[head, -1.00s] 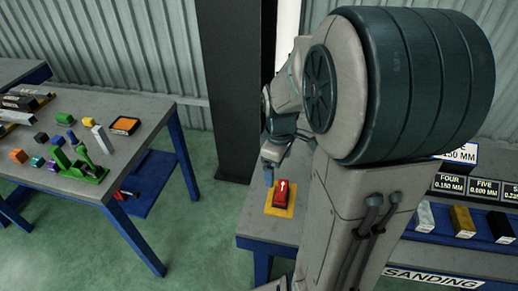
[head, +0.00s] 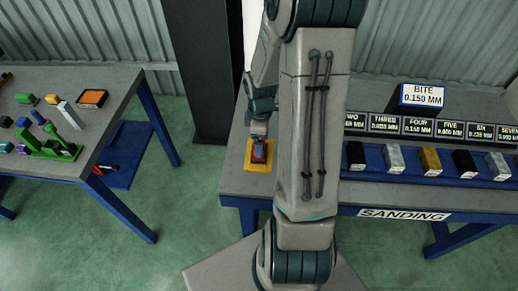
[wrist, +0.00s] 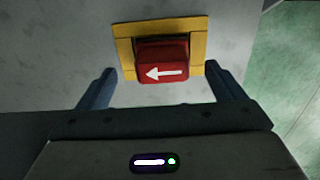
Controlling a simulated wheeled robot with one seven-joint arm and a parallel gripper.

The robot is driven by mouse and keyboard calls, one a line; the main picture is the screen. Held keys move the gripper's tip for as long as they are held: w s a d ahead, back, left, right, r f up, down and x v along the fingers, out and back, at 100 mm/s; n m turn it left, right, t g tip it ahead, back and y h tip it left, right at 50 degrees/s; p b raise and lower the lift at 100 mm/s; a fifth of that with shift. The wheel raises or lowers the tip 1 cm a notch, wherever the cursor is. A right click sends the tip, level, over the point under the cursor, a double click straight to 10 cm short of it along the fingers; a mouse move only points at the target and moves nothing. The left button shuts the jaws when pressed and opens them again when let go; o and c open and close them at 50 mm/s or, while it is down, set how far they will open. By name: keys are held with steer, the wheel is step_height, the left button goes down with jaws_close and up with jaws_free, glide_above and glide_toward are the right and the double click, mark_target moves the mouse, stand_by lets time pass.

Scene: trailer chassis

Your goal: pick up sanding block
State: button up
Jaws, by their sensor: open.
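A red block (head: 258,153) with a white arrow sits on a yellow pad (head: 249,167) at the left end of the sanding bench. In the wrist view the red block (wrist: 162,60) is between and just beyond my open fingers, with the yellow pad (wrist: 124,48) around its far side and ends. My gripper (wrist: 159,70) is empty, with a finger towards each end of the block. In the head view my gripper (head: 259,132) is above the block and partly covers it. Several smaller blocks, among them a gold one (head: 430,161), stand in a row on the bench's blue rack.
The sanding bench (head: 233,181) has number labels and a "BITE 0.150 MM" sign (head: 421,95) behind the rack. A second table (head: 118,82) with coloured parts stands at left. A dark post (head: 203,70) stands between them. Green floor (head: 190,200) is clear between the tables.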

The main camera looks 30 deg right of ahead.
steer(key=shift+a+f+p, duration=0.2)
steer(key=shift+f+p, duration=0.1)
steer(key=shift+f, duration=2.3)
steer(key=c, duration=1.2)
steer(key=shift+r, duration=0.2)
steer(key=shift+w+r, duration=0.1)
steer(key=shift+r, duration=0.45)
step_height(320, 180, up, 2)
steer(key=shift+r, duration=0.2)
steer(key=s+d+r, duration=0.7)
steer(key=d, duration=0.2)
steer(key=shift+d+r+b, duration=0.15)
steer(key=shift+d+b, duration=0.15)
steer(key=shift+b, duration=0.15)
